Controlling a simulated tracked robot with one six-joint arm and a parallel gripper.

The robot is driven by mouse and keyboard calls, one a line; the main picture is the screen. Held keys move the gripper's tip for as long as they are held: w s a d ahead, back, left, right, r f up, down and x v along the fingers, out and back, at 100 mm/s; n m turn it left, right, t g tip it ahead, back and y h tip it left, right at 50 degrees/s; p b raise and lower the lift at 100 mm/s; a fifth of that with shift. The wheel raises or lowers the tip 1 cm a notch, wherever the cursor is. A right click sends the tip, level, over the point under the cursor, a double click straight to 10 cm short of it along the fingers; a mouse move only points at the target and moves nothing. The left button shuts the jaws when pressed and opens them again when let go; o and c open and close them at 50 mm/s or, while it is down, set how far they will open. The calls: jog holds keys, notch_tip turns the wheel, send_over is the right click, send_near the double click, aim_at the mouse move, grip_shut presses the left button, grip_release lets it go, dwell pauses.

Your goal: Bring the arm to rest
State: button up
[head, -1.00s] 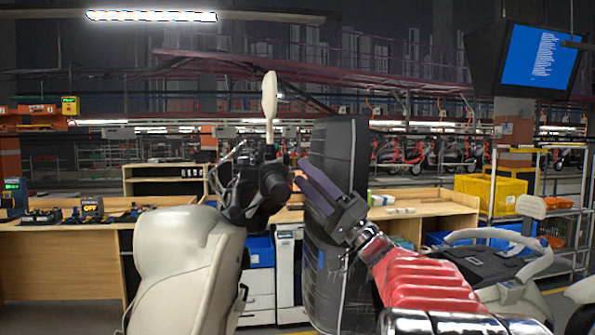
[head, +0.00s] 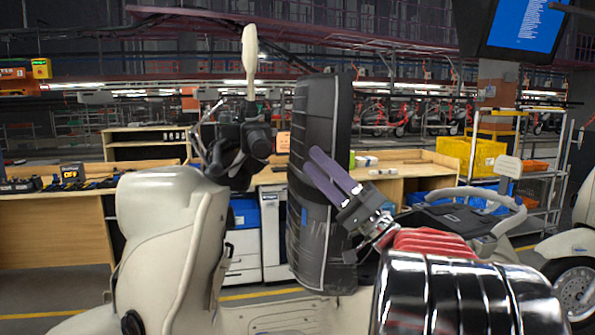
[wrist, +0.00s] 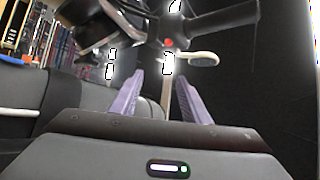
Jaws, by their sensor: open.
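My gripper (head: 315,165) has two purple fingers and stands in the middle of the head view, at the end of my red and chrome arm. In the head view its fingertips overlap a tall black upright part (head: 325,130); I cannot tell whether they touch it. In the wrist view the two purple fingers (wrist: 155,95) are apart with nothing held between them. Behind them show black handlebar parts (wrist: 210,25) and a pale oval mirror (wrist: 198,58).
A cream scooter body (head: 170,230) fills the left foreground. Wooden workbenches (head: 60,225), a yellow crate (head: 480,157) and a hanging screen (head: 528,28) stand behind. Some open floor shows at the lower left.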

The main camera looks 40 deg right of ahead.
dwell(0.3)
jog(key=w+a+f+m+g+h, duration=0.1)
jog(key=w+a+f+m+g, duration=0.15)
jog(key=f, duration=0.35)
jog(key=w+a+f+m+g, duration=0.1)
jog(key=f+m+g, duration=0.15)
jog(key=f, duration=0.25)
jog(key=s+a+f+g, duration=0.3)
jog(key=a+f+g, duration=0.5)
jog(key=a+f, duration=0.55)
jog(key=s+a+f+n+g+h, duration=0.3)
jog(key=s+f+g, duration=0.1)
jog(key=s+f, duration=0.2)
jog(key=s+a+f+n+g+h, duration=0.3)
jog(key=s+a+f, duration=0.1)
jog(key=s+f, duration=0.2)
jog(key=s+a+r+n+t+h, duration=0.1)
jog(key=s+a+r+n+h, duration=0.1)
jog(key=a+n, duration=0.4)
jog(key=shift+s+a+r+t, duration=0.3)
jog(key=shift+s+a+r, duration=0.3)
jog(key=shift+s, duration=0.5)
